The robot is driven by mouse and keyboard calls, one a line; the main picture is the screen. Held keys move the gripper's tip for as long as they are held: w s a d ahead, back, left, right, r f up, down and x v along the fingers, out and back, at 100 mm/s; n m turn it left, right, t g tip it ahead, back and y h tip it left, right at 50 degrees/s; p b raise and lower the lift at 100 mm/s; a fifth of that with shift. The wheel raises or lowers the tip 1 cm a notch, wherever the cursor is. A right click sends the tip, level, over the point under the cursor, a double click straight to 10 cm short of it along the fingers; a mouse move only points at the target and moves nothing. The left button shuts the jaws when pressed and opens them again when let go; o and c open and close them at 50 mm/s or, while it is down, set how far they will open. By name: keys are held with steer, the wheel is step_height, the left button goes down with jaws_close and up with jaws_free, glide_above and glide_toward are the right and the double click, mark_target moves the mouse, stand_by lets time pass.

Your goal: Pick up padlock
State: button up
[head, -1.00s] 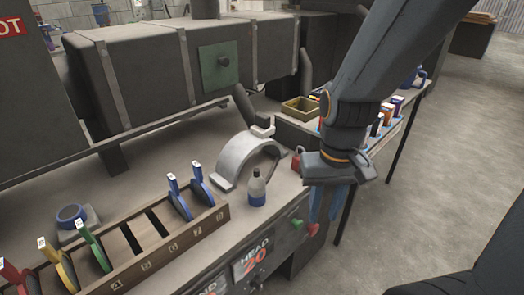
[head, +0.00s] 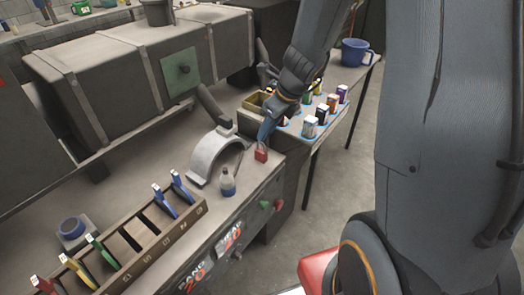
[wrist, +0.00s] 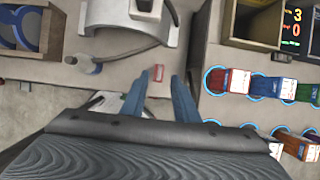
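The padlock (head: 261,152) is small and red, standing on the grey bench top near its right end. In the wrist view the padlock (wrist: 158,73) shows as a small red outline between and just beyond my fingertips. My gripper (head: 264,137) points down close above the padlock in the head view. Its two blue fingers are apart with a gap between them, and my gripper (wrist: 160,80) holds nothing in the wrist view. I cannot tell whether the fingertips are low enough to flank the padlock.
To the right, a lower table holds several small boxes on blue rings (head: 309,127), a yellow-rimmed bin and a blue mug (head: 355,52). A wooden slotted rack (head: 150,240) lies front left.

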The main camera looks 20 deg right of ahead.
mark_target(261, 151)
steer(key=b+x, duration=0.1)
steer(key=x, duration=0.6)
steer(key=shift+s+d, duration=0.1)
steer(key=shift+c, duration=0.3)
jaws_close()
